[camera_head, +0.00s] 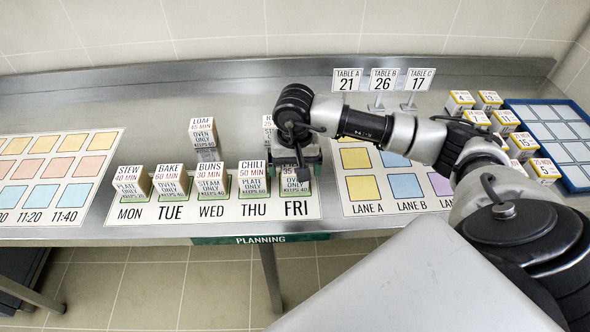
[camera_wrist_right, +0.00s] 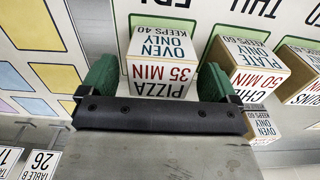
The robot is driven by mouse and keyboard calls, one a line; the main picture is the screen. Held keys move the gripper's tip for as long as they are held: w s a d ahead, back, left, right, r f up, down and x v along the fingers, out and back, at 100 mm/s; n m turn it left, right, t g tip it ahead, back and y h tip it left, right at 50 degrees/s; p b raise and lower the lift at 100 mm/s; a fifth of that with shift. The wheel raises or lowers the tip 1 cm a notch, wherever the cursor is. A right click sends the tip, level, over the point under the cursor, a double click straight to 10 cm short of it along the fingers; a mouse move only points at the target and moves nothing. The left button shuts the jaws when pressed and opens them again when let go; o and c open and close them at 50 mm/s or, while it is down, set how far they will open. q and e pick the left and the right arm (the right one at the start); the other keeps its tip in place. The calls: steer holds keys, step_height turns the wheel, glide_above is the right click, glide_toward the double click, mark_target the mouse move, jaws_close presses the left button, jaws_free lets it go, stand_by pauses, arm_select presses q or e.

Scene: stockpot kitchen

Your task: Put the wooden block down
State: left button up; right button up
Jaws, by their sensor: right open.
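The wooden block lettered PIZZA, 35 MIN (camera_wrist_right: 160,66) stands at the FRI spot of the planning mat. In the head view the block (camera_head: 292,184) is partly hidden by my right gripper (camera_head: 298,163). In the right wrist view my right gripper (camera_wrist_right: 155,78) is open, with one green finger on each side of the block. Narrow gaps seem to show between fingers and block. The planning mat (camera_head: 222,211) also carries the STEW, BAKE, BUNS and CHILI blocks at MON to THU. My left gripper is not in view.
The CHILI block (camera_head: 252,179) stands close to the left of my right gripper. The LOAF block (camera_head: 203,133) stands raised behind. Table signs (camera_head: 383,80) stand at the back. A lane mat (camera_head: 402,206) lies to the right, and a blue-framed tray (camera_head: 552,130) with small blocks beside it.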

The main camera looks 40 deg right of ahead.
step_height(320, 180, up, 11)
steer(key=b, duration=0.1)
steer(key=shift+f, duration=0.15)
stand_by(0.5)
